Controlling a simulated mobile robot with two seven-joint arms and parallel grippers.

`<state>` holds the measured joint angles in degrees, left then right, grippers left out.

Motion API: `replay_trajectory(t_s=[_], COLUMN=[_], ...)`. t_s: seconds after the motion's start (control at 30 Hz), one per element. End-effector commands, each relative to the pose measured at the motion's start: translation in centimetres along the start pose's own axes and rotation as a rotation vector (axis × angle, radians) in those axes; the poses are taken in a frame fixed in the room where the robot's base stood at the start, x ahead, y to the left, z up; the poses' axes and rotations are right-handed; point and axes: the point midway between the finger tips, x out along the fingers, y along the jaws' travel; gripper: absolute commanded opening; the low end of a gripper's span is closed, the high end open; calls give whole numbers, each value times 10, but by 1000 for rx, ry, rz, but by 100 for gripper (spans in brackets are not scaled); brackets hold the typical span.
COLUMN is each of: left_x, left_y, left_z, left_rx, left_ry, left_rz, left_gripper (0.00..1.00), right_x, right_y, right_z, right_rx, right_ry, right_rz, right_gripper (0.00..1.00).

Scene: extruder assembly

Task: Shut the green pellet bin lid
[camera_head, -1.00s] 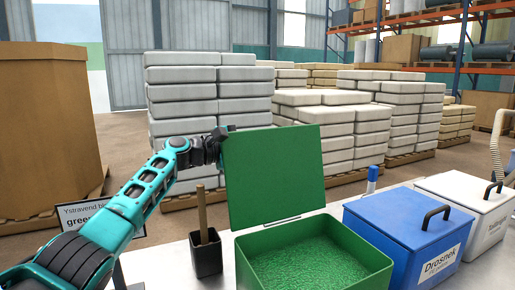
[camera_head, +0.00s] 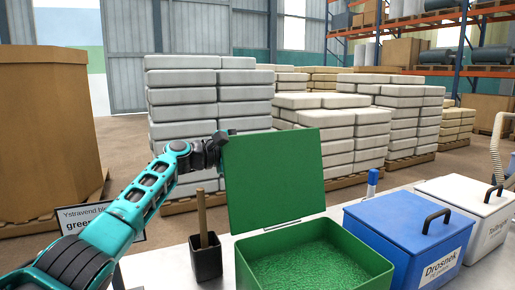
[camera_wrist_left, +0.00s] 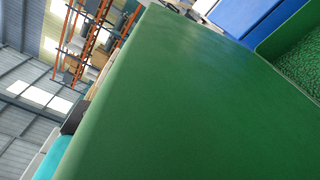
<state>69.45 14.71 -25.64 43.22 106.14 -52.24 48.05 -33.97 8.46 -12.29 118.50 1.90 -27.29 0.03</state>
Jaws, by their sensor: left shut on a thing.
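The green pellet bin (camera_head: 310,262) stands on the bench in the head view, full of green pellets. Its green lid (camera_head: 275,180) is open and stands nearly upright, hinged along the bin's back edge. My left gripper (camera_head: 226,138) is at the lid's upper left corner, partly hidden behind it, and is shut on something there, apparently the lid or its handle. The grip itself is hidden. In the left wrist view the lid (camera_wrist_left: 190,100) fills most of the picture, with the pellets at the upper right. My right gripper is in neither view.
A black cup with a wooden-handled tool (camera_head: 206,258) stands left of the bin. A shut blue bin (camera_head: 400,235) stands close on the right, with a white bin (camera_head: 465,205) beyond it. Stacked sacks (camera_head: 200,95) stand behind the bench.

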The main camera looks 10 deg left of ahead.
Motion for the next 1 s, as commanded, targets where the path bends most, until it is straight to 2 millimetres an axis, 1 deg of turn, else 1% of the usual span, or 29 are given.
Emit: replay_trajectory(t_s=[0.03, 0.23, 0.37, 0.47, 0.63, 0.77, 1.0], left_x=[-1, -1, -1, 0, 0, -1, -1], left_y=[3, 5, 6, 6, 4, 1, -11], left_z=[1, 3, 10, 18, 39, 57, 88], left_rx=[1, 9, 39, 80, 179, 273, 445], left_ry=[1, 0, -1, -2, -5, -4, -4], left_rz=[6, 7, 7, 7, 7, 8, 8], left_gripper=[0, 0, 0, 0, 0, 0, 0], right_x=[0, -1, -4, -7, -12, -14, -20], right_y=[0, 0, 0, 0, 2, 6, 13], right_z=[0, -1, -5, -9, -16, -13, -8], right_rx=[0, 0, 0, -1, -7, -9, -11], right_ry=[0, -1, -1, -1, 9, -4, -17], right_rz=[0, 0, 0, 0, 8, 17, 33], right_gripper=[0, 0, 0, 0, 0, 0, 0])
